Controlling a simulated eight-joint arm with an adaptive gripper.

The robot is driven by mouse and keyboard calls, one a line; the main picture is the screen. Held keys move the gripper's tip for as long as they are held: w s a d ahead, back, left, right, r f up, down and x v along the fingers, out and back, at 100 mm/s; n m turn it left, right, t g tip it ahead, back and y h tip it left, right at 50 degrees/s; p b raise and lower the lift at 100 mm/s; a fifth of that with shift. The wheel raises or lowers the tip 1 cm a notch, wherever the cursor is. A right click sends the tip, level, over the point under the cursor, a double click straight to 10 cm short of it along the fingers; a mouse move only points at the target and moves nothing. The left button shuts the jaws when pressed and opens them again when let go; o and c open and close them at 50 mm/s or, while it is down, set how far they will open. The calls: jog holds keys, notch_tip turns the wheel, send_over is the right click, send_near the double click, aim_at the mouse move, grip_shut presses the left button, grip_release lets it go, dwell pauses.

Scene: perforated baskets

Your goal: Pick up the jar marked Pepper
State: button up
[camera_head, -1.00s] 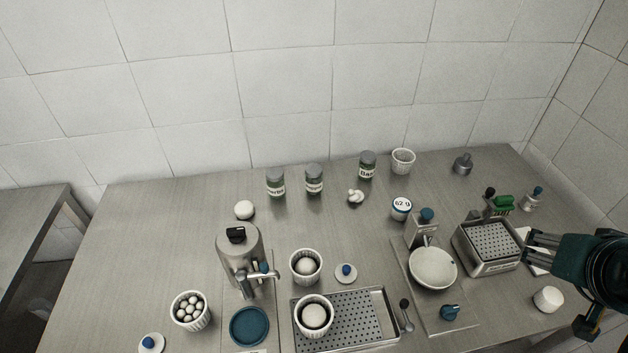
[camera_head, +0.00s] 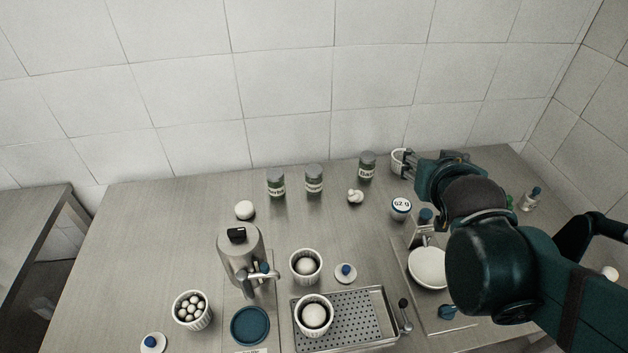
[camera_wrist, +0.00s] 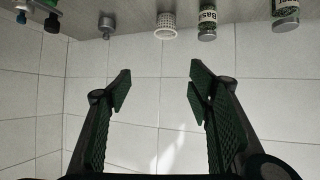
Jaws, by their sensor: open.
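Three glass jars with dark lids and white labels stand in a row near the wall: a left jar (camera_head: 276,183), a middle jar (camera_head: 314,180) and a right jar (camera_head: 366,167). The right jar's label seems to start with "Bas"; I cannot read Pepper clearly on any of them. In the wrist view the "Bas" jar (camera_wrist: 207,20) and another jar (camera_wrist: 287,14) show at the top edge, upside down. My gripper (camera_wrist: 159,82) is open and empty, facing the wall tiles. In the head view my gripper (camera_head: 409,165) is right of the jars, by the white basket.
A white perforated basket (camera_head: 397,162) stands right of the jars. A small white knotted object (camera_head: 355,196) lies in front of the row, and a round "62 g" item (camera_head: 401,206) is further right.

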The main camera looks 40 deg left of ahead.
jog(key=s+a+n+y, duration=0.2)
jog(key=a, duration=1.1)
jog(key=n+y, duration=0.2)
jog(key=y, duration=0.1)
send_over(315, 176)
jog(key=s+d, duration=0.3)
jog(key=d, duration=0.1)
notch_tip(315, 176, down, 2)
jog(key=f, duration=1.3)
jog(key=shift+s+a+f+p, duration=0.15)
jog(key=shift+s+f+p, duration=0.05)
jog(key=shift+p, duration=0.15)
jog(key=shift+w+a, duration=0.1)
jog(key=shift+x, duration=1.2)
jog(key=shift+a+b, duration=0.1)
jog(key=shift+b, duration=0.2)
jog(key=shift+b+x, duration=0.7)
jog(key=shift+x, duration=1.85)
jog(key=shift+a+r, duration=0.1)
jog(key=shift+r, duration=0.05)
